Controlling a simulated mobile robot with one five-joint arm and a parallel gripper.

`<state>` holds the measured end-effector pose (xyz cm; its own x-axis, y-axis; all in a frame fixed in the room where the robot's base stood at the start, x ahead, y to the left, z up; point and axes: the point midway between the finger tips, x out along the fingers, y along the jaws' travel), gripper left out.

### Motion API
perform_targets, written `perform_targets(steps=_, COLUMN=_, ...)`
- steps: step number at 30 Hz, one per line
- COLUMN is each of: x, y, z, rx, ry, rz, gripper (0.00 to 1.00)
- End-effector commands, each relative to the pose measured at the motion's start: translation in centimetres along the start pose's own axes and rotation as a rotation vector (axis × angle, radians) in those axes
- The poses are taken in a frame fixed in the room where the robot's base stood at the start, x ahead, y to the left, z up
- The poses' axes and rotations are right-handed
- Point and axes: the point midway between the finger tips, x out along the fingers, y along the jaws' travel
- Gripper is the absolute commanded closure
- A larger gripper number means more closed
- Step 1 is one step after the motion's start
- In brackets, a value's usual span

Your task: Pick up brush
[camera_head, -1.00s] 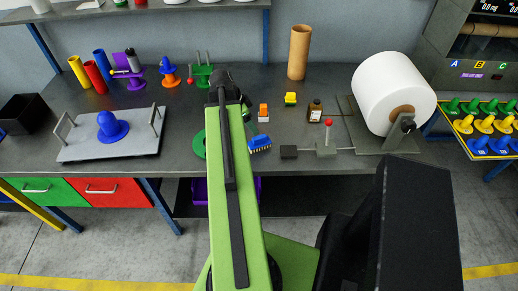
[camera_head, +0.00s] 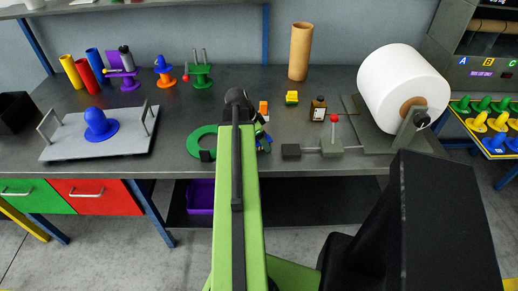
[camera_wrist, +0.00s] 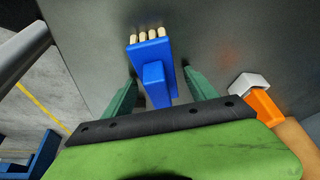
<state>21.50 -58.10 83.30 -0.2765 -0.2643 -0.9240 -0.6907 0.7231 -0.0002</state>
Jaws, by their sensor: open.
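The brush is blue with pale bristle tufts at its far end. In the wrist view the brush (camera_wrist: 157,55) lies on the dark grey bench top, between the two green fingers of my gripper (camera_wrist: 160,80). The fingers are open, one on each side of it, and a gap shows at least on the right. I cannot tell how far above the bench the fingertips are. In the head view only a small blue part of the brush (camera_head: 266,140) shows, right of my arm; my gripper is mostly hidden there.
An orange-and-grey tool (camera_wrist: 258,98) lies close to the right finger. The bench edge is near.

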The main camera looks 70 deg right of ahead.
Motion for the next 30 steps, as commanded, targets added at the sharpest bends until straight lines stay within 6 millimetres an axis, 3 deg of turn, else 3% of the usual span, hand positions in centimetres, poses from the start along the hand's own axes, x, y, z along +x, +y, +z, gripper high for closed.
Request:
perform_targets(steps=5, x=-0.19, y=0.00, z=-0.06, rx=0.000, ry=0.000, rz=0.000, gripper=0.36)
perform_targets(steps=19, x=-0.21, y=-0.01, z=-0.01, rx=-0.001, ry=0.000, rz=0.000, gripper=0.98)
perform_targets(steps=30, x=-0.77, y=-0.05, z=-0.15, rx=-0.002, ry=0.000, rz=-0.001, gripper=1.00)
